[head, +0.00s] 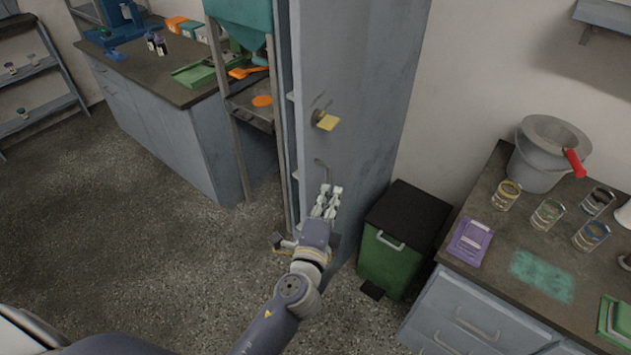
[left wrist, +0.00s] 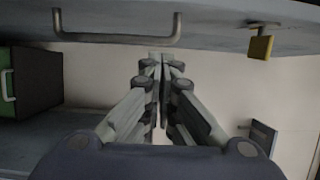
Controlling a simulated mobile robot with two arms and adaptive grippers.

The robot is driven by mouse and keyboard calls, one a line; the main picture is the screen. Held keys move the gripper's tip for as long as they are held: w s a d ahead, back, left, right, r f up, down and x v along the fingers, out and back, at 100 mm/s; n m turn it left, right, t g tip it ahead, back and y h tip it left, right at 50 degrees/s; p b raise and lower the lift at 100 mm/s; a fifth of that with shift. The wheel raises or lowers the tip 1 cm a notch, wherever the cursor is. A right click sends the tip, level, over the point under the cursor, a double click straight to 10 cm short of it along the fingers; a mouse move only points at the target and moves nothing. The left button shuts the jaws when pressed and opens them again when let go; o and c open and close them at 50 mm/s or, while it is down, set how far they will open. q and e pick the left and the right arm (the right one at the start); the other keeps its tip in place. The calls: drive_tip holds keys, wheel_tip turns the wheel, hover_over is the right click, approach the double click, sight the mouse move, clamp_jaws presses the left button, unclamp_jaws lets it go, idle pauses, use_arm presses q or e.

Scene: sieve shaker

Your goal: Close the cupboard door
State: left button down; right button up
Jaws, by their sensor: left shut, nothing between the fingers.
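The grey cupboard door (head: 372,100) stands tall in the middle of the head view. A dark gap with shelf edges shows along its left edge, so it is ajar. It carries a bar handle (head: 322,168) and a yellow padlock (head: 327,122). My right gripper is not in view.
A green bin (head: 388,262) with a black lid stands right of the door. A bench (head: 490,285) with a grey bucket (head: 545,160) and jars is further right. Left of the cupboard are a teal machine (head: 243,15) and a counter (head: 150,75). The floor at left is clear.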

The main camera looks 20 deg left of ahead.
use_arm(q)
drive_tip(key=shift+w+a+p, duration=0.25)
drive_tip(key=shift+w+a, duration=0.05)
drive_tip(key=shift+a, duration=0.35)
drive_tip(key=shift+w+a+p, duration=0.2)
drive_tip(key=shift+w+a, duration=0.1)
drive_tip(key=shift+a, duration=0.4)
drive_tip(key=shift+w+a+p, duration=0.25)
drive_tip(key=shift+w+a, duration=0.05)
drive_tip(key=shift+a, duration=0.35)
drive_tip(key=shift+a, duration=0.1)
